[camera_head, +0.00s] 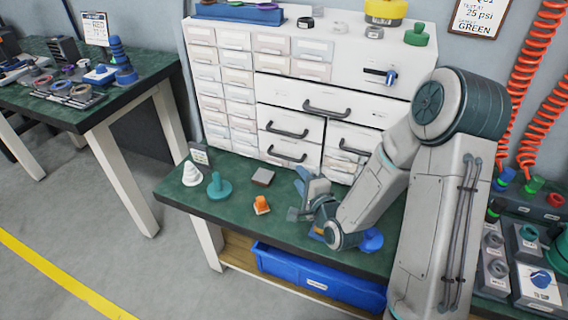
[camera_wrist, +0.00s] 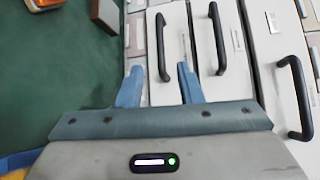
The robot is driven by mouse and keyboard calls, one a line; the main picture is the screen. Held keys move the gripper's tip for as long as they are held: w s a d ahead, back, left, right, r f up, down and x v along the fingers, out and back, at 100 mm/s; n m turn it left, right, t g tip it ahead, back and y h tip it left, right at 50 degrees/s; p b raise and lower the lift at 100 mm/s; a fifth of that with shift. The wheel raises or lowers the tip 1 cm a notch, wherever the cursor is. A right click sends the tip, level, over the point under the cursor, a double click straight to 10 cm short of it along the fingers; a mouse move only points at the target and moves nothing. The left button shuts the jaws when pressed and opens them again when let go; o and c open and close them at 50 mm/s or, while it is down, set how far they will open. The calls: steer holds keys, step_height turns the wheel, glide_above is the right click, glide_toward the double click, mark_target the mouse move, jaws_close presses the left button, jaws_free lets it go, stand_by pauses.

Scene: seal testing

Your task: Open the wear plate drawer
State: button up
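A white drawer cabinet (camera_head: 262,158) stands on the green bench against the wall. Dark bar handles mark its larger drawers: a wide upper drawer (camera_head: 285,92), a middle-left drawer (camera_head: 275,121) and a lower-left drawer (camera_head: 274,145). Labels are too small to read, so I cannot tell which is the wear plate drawer. My gripper (camera_head: 305,190) is in front of the cabinet, low over the bench. In the wrist view my gripper (camera_wrist: 160,82) is open, its two blue fingers apart. A dark handle (camera_wrist: 163,50) shows between and beyond them; contact is not visible.
Near my gripper are an orange piece (camera_head: 261,205), a teal knobbed part (camera_head: 220,187), a white stepped cone (camera_head: 191,175) and a grey block (camera_head: 263,177). A blue part (camera_head: 371,241) lies by my wrist. A blue bin (camera_head: 315,284) sits on the shelf below.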

mark_target(285, 158)
steer(key=b+x, duration=0.2)
steer(key=x, duration=1)
jaws_close()
